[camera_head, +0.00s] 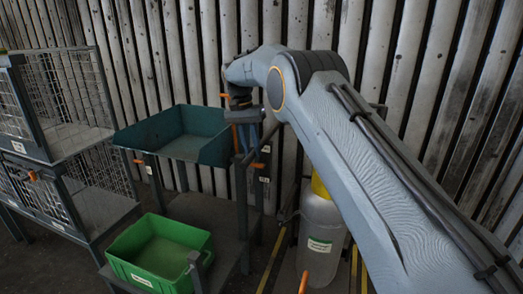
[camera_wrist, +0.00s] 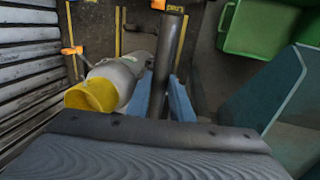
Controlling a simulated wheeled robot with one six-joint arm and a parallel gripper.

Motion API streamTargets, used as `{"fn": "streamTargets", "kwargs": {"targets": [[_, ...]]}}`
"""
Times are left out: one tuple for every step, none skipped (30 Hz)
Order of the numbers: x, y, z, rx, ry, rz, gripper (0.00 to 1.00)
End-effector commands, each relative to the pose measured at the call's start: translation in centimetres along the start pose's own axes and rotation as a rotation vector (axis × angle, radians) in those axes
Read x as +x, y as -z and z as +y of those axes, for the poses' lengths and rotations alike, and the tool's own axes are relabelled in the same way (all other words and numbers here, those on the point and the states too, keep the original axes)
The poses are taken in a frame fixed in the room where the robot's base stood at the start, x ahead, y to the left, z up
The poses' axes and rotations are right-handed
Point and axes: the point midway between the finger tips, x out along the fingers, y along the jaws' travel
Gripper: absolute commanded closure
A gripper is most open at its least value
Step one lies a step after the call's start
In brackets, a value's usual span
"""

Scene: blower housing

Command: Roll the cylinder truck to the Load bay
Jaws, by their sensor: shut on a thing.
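The cylinder truck carries a grey gas cylinder (camera_head: 320,240) with a yellow cap (camera_head: 319,187) and a pale label. It stands upright near the slatted wall, partly hidden behind my arm. In the wrist view the cylinder (camera_wrist: 129,72) and its cap (camera_wrist: 92,95) lie left of my fingers. My gripper (camera_head: 246,137) is at the back, left of the cylinder. In the wrist view its blue fingers (camera_wrist: 168,98) are shut around a dark bar (camera_wrist: 168,50), which appears to be the truck's handle. Much of the truck frame is hidden. I cannot make out which floor marking is the Load bay.
Yellow floor lines (camera_head: 271,262) run beside the cylinder. A teal tray (camera_head: 185,147) on a stand and a green bin (camera_head: 160,252) are at the left. A wire mesh cage (camera_head: 65,95) stands farther left. The slatted wall (camera_head: 400,60) closes the back.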

Motion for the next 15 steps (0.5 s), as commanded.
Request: {"fn": "streamTargets", "kwargs": {"targets": [[-0.1,-0.1,-0.5,0.000,0.001,0.002,1.00],[-0.1,-0.3,-0.7,0.000,0.001,0.003,1.00],[-0.2,-0.4,-1.0,0.000,0.001,0.003,1.00],[-0.3,-0.5,-1.1,-0.001,0.001,0.003,1.00],[-0.3,-0.6,-1.3,-0.001,0.001,0.003,1.00],[-0.3,-0.7,-1.5,-0.002,0.000,0.003,1.00],[-0.4,-0.8,-1.6,-0.002,0.000,0.003,1.00],[-0.4,-0.9,-1.7,-0.003,0.000,0.003,1.00],[-0.4,-1.0,-1.9,-0.004,0.000,0.003,1.00],[-0.5,-1.0,-2.0,-0.005,0.000,0.004,1.00],[-0.5,-1.1,-2.1,-0.005,0.000,0.004,1.00],[-0.5,-1.1,-2.2,-0.006,0.000,0.005,1.00],[-0.6,-1.2,-2.2,-0.007,0.000,0.005,1.00],[-0.6,-1.2,-2.3,-0.007,0.000,0.005,1.00],[-0.6,-1.2,-2.3,-0.008,0.001,0.006,1.00]]}}
